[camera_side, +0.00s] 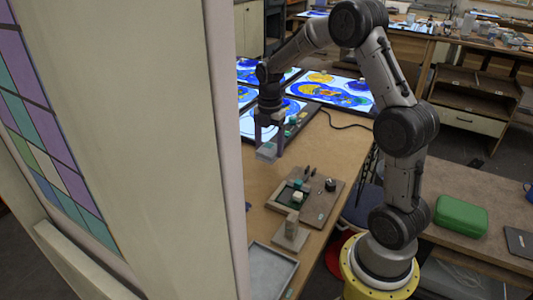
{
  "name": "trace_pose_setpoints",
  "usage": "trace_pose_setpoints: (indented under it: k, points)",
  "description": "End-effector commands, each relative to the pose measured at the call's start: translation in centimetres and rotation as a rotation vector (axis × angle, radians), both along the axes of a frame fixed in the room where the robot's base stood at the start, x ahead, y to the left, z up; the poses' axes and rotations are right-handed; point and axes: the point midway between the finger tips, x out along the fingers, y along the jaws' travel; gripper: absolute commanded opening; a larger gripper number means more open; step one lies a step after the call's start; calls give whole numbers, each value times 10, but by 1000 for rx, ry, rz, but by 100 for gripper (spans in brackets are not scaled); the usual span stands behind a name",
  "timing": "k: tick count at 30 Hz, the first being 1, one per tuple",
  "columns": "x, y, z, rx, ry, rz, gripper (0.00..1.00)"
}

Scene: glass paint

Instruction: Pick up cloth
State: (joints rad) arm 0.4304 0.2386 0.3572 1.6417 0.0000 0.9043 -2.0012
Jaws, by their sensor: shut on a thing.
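My gripper (269,134) hangs pointing down above the wooden table, left of the wooden board. It is shut on a small pale blue-grey piece, apparently the cloth (266,152), which sits at the fingertips. The piece looks clear of the table, but its exact height is hard to judge. Its fine shape is too small to make out.
A wooden board (322,214) holds small green and white blocks and a dark knob. A small block on a stand (290,234) and a grey tray (270,270) are nearer. Lit painted glass panels (335,90) lie behind. A pale wall (165,150) blocks the left.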

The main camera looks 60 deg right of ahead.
Motion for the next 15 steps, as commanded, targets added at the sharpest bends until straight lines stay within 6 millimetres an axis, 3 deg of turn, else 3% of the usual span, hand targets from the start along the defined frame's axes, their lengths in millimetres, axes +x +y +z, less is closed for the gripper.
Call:
trace_pose_setpoints:
  k: [6,15]
  points:
    - [-41,19,49,-2,-3,0,19]
    - [-93,43,73,-1,-3,0,19]
